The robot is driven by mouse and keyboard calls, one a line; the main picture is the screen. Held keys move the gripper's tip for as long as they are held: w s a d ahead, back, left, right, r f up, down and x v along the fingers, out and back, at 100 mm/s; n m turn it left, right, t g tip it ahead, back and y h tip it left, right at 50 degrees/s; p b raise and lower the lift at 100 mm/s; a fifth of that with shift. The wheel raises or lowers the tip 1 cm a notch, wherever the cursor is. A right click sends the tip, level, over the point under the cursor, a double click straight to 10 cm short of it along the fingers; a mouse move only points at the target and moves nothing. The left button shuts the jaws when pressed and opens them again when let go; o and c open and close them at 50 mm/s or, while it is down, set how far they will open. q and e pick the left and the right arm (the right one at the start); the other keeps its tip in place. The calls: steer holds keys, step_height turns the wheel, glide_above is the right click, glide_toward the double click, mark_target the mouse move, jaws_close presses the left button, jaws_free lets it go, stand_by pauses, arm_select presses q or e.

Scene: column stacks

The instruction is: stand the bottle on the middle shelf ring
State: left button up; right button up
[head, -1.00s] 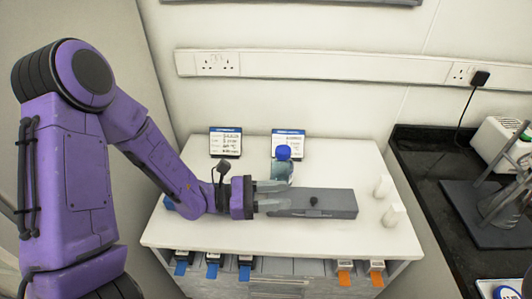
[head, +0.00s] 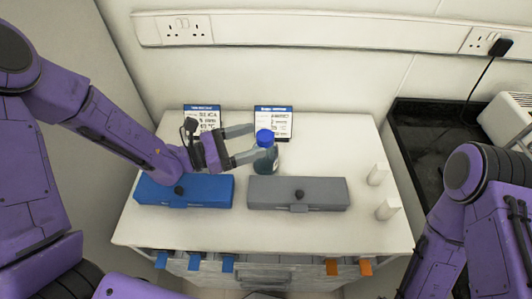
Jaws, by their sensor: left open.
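The bottle (head: 266,161), dark glassy with a blue cap, stands upright on the white worktop behind the grey box. My left gripper (head: 258,140) is open, its two fingers pointing right toward the bottle. One fingertip is up and left of the cap, the other at the bottle's left side. I cannot tell whether they touch it. My right arm shows at the right edge, but its gripper is out of view. No shelf ring is to be seen.
A blue box (head: 205,191) and a grey box (head: 320,193) lie along the front of the worktop (head: 330,150). Two label cards (head: 274,122) stand behind. Two small white pieces (head: 377,174) stand at the right. A black counter (head: 425,130) lies beyond.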

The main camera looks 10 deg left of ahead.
mark_target(264, 135)
arm_select(q)
steer(key=p+x, duration=0.1)
steer(key=x, duration=0.3)
steer(key=shift+w, duration=0.25)
steer(key=shift+d, duration=0.25)
steer(key=shift+a, duration=0.1)
jaws_close()
